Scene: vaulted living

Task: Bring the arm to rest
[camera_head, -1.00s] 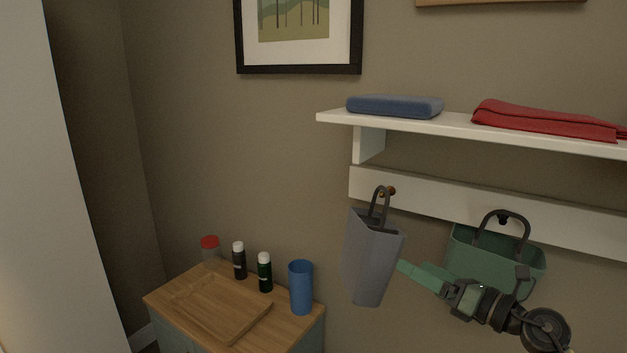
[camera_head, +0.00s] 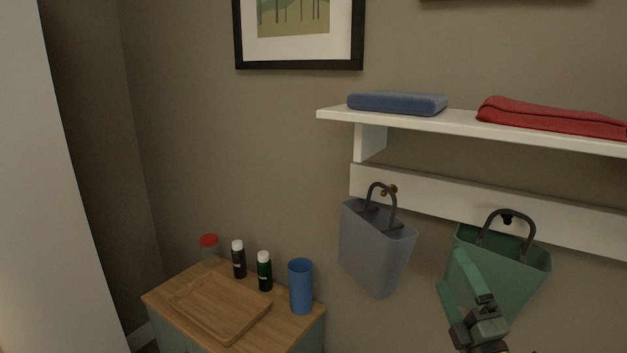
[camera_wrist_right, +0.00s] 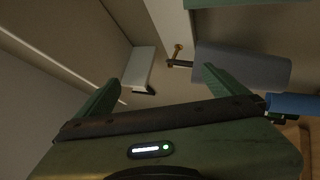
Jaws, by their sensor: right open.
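My right gripper (camera_head: 457,279) is at the lower right of the head view, in front of the green bag (camera_head: 521,275), and hides part of it. Its two green fingers are apart and nothing is between them. In the right wrist view the open fingers (camera_wrist_right: 160,90) frame bare wall and the rail. The grey bag (camera_head: 376,246) hangs by its dark handle from a peg, left of the gripper and apart from it. It also shows in the right wrist view (camera_wrist_right: 245,66). My left gripper is not in view.
A white wall shelf (camera_head: 470,125) carries a folded blue cloth (camera_head: 397,103) and a red cloth (camera_head: 550,116). A cabinet (camera_head: 165,300) at lower left holds a wooden tray (camera_head: 222,308), a blue cup (camera_head: 301,286), two dark bottles (camera_head: 264,271) and a red-lidded jar (camera_head: 209,248).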

